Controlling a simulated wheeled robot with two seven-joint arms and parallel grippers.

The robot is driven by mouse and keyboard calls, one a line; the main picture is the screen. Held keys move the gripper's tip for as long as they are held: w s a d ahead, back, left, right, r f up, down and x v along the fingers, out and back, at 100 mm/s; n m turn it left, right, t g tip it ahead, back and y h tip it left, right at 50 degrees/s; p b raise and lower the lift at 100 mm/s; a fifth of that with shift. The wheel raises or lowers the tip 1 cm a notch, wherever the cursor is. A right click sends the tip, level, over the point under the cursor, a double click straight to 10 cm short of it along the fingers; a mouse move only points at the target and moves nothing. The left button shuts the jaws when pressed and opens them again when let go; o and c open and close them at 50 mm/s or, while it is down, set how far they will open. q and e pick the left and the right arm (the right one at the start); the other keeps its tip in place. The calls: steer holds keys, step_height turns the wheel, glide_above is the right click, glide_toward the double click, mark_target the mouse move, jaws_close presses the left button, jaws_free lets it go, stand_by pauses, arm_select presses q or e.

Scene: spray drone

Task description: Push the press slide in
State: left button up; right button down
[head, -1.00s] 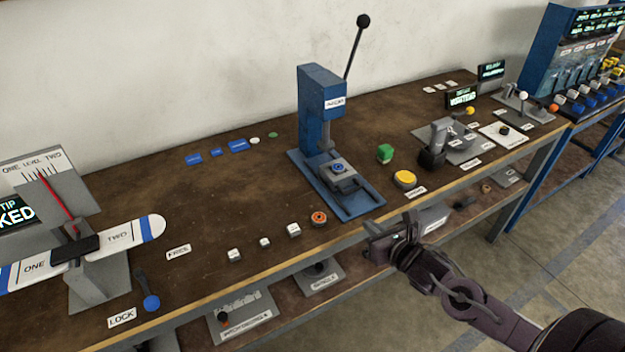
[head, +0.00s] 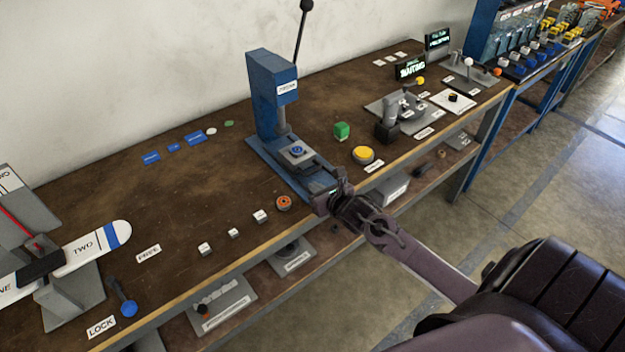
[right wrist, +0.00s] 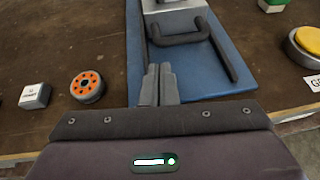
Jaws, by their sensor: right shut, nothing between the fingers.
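The blue arbor press (head: 272,95) stands on the bench with its long lever up. Its grey slide (head: 297,153), with a blue round piece on top, sits on the press base. In the right wrist view the slide (right wrist: 174,18) has a dark U-shaped handle (right wrist: 180,38) on its front. My right gripper (head: 325,200) is at the front end of the press base. In the right wrist view its shut, empty fingers (right wrist: 158,72) point toward the handle, with their tips just short of it or touching; I cannot tell which. My left gripper is not in view.
An orange round part (head: 284,203) lies left of the press base. A yellow button (head: 363,155) and a green block (head: 341,131) are to its right. Small white-topped blocks (head: 260,216) sit along the front.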

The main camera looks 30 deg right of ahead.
mark_target(297, 166)
steer(key=shift+w+r, duration=0.15)
steer(key=shift+w, duration=0.9)
steer(key=w+b, duration=0.6)
steer(key=w, duration=0.1)
steer(key=shift+a+f, duration=0.25)
steer(key=shift+a, duration=0.05)
steer(key=shift+w, duration=0.35)
steer(key=shift+r+b, duration=0.25)
steer(key=shift+b, duration=0.1)
steer(key=shift+r, duration=0.2)
steer(key=shift+d, duration=0.1)
